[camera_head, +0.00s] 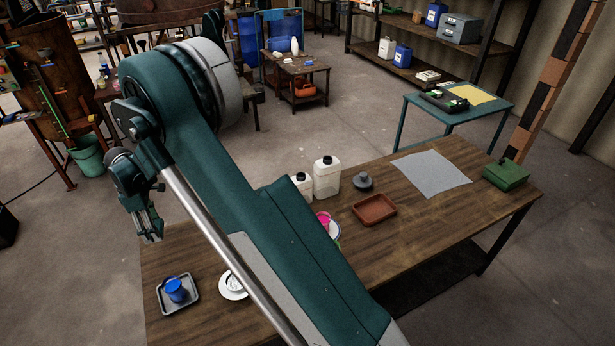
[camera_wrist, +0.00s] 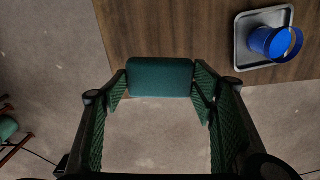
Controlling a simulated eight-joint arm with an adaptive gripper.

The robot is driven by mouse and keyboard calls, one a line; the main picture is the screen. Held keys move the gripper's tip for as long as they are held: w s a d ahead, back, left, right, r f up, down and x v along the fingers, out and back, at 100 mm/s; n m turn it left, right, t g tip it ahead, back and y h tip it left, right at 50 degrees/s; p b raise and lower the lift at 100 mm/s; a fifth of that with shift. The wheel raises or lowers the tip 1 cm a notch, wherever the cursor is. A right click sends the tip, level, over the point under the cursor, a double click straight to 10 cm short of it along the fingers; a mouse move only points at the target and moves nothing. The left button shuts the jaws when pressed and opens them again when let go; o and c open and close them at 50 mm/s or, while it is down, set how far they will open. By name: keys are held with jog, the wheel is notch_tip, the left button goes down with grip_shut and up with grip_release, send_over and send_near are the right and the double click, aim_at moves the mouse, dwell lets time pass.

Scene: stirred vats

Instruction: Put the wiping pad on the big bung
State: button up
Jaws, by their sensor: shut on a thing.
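My gripper (camera_wrist: 160,85) is shut on a dark green block, which looks like the wiping pad (camera_wrist: 160,77), held between the fingertips in the wrist view. In the head view my gripper (camera_head: 150,228) hangs pointing down near the table's left end, and the pad cannot be made out there. A dark grey knobbed stopper (camera_head: 363,182), which looks like the big bung, stands upright on the table behind the reddish tray. It is far to the right of my gripper, with nothing seen on top of it.
The wooden table (camera_head: 440,215) holds a blue cup (camera_head: 176,290) in a grey tray (camera_head: 190,306), white dishes (camera_head: 233,287), a pink item (camera_head: 323,219), white bottles (camera_head: 327,177), a reddish tray (camera_head: 374,209), a grey sheet (camera_head: 432,173) and a green box (camera_head: 506,175). My arm hides the middle.

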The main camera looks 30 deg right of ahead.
jog(key=shift+r, duration=0.1)
notch_tip(320, 180, up, 13)
jog(key=w+d+m, duration=0.3)
jog(key=d, duration=1.4)
jog(key=w+d+m, duration=0.3)
jog(key=w+d, duration=0.1)
jog(key=d, duration=1.4)
jog(key=w+d+m, duration=0.3)
jog(key=d, duration=1.4)
jog(key=s+d+m, duration=0.2)
jog(key=s+d, duration=0.2)
jog(key=d, duration=0.9)
jog(key=s+d+m, duration=0.3)
jog(key=s+d, duration=0.1)
jog(key=d, duration=0.8)
jog(key=s+d+m, duration=0.2)
jog(key=s+d, duration=0.2)
jog(key=d, duration=0.9)
jog(key=shift+f+p, duration=0.35)
jog(key=shift+f, duration=2.55)
jog(key=shift+f, duration=0.15)
